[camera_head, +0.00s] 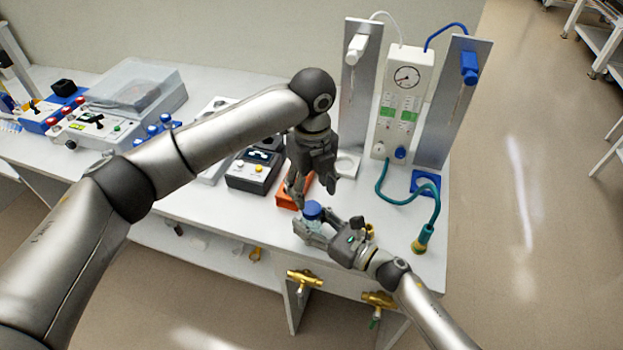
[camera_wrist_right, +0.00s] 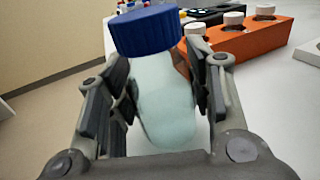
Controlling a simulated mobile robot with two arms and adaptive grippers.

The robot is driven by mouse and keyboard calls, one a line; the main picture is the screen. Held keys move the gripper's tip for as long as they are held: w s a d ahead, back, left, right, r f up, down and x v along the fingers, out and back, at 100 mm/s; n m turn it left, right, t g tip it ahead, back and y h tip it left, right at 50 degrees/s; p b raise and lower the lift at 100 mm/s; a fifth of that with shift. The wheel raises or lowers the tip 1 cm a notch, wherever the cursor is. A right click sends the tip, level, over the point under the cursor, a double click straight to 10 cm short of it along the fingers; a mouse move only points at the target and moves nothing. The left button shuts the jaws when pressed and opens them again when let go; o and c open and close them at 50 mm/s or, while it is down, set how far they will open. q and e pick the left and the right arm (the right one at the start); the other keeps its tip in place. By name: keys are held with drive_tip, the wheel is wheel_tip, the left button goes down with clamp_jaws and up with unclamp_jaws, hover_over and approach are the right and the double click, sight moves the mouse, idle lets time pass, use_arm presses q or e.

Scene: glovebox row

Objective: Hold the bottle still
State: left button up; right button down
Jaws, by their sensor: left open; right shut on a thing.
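The bottle, clear with pale liquid and a blue cap, stands near the front edge of the bench; its cap (camera_head: 313,208) shows in the head view. In the right wrist view the bottle (camera_wrist_right: 165,95) is between the fingers of my right gripper (camera_wrist_right: 165,105), upright or slightly tilted, its cap clear above the fingers. My right gripper (camera_head: 310,228) also shows in the head view, shut around the bottle's body. My left gripper (camera_head: 311,190) is open and points down just above and behind the cap. From the head view I cannot tell whether it touches the cap.
An orange rack (camera_head: 286,198) with white-capped bottles (camera_wrist_right: 234,19) is close behind the bottle. A grey device (camera_head: 253,172) stands to its left. A gauge panel (camera_head: 405,100) with a teal hose (camera_head: 408,203) stands at the back right. Brass valves (camera_head: 305,278) are below the bench's front edge.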

sight(311, 208)
use_arm(q)
drive_tip(key=n, duration=0.5)
drive_tip(key=shift+r, duration=0.2)
drive_tip(key=n, duration=0.3)
drive_tip(key=shift+r+n, duration=0.1)
drive_tip(key=shift+n, duration=0.2)
drive_tip(key=n, duration=0.6)
drive_tip(key=shift+r+n, duration=0.2)
drive_tip(key=shift+n, duration=0.2)
drive_tip(key=n, duration=0.3)
drive_tip(key=shift+r, duration=0.1)
drive_tip(key=n, duration=0.5)
drive_tip(key=shift+r, duration=0.15)
drive_tip(key=n, duration=0.7)
drive_tip(key=shift+r, duration=0.25)
drive_tip(key=shift+f, duration=4.05)
